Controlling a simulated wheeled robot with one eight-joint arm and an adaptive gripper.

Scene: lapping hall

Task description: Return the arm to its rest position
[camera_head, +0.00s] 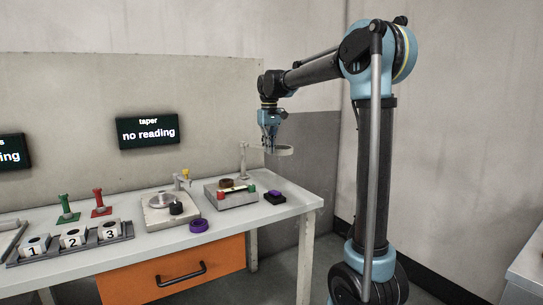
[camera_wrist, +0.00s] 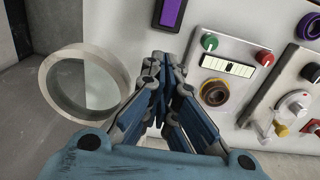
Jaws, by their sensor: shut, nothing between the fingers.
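My arm rises at the right of the head view and bends left over the table's right end. My gripper (camera_head: 269,146) hangs down there with nothing in it, above the tabletop beside a ring on a post (camera_head: 280,151). In the wrist view my gripper (camera_wrist: 163,62) shows its fingers drawn together and empty. The ring (camera_wrist: 46,84) is left of the fingers in that view, apart from them. The panel device (camera_wrist: 240,50) with green and red knobs lies right of the fingers.
The white table (camera_head: 290,203) holds a device with knobs (camera_head: 232,199), a dial device (camera_head: 160,218), a purple ring (camera_head: 201,226) and a numbered rack (camera_head: 75,250). A display (camera_head: 148,131) reads "taper no reading". An orange drawer (camera_head: 150,285) is shut. Another surface (camera_head: 527,265) stands far right.

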